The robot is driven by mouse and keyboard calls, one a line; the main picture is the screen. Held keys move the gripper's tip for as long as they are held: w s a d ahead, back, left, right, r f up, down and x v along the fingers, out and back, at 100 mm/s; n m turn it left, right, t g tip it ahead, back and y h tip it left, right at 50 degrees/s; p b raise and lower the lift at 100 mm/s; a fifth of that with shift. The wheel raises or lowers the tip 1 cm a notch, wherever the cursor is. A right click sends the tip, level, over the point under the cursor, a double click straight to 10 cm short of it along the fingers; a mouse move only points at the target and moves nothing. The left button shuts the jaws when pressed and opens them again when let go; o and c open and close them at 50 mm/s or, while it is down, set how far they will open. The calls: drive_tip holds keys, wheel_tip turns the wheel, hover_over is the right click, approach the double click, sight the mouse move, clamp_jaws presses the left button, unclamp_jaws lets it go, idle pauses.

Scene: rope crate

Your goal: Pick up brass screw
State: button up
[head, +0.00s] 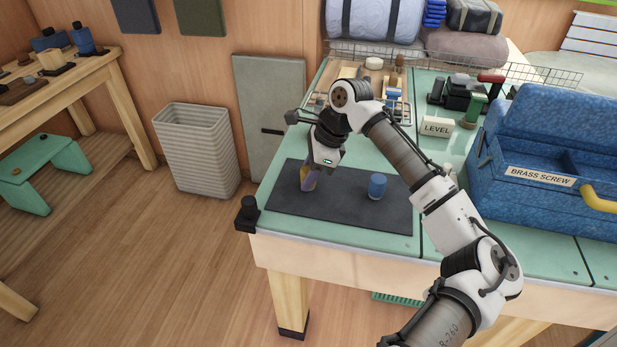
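My gripper (308,181) points down over the left part of the dark mat (340,212) on the green bench. A small brass-yellow thing (313,179) shows at its fingertips, beside a purple part; it may be the brass screw, but its shape is too small and covered to tell. I cannot tell whether the fingers are closed on it or only around it. A blue toolbox (515,192) with a label reading "BRASS SCREW" (540,176) stands open on the right of the bench.
A blue cylinder (377,186) stands on the mat, right of my gripper. A black clamp-like block (248,214) sits at the bench's left corner. The mat's front is clear.

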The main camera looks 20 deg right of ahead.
clamp_jaws()
drive_tip(key=shift+r, duration=0.1)
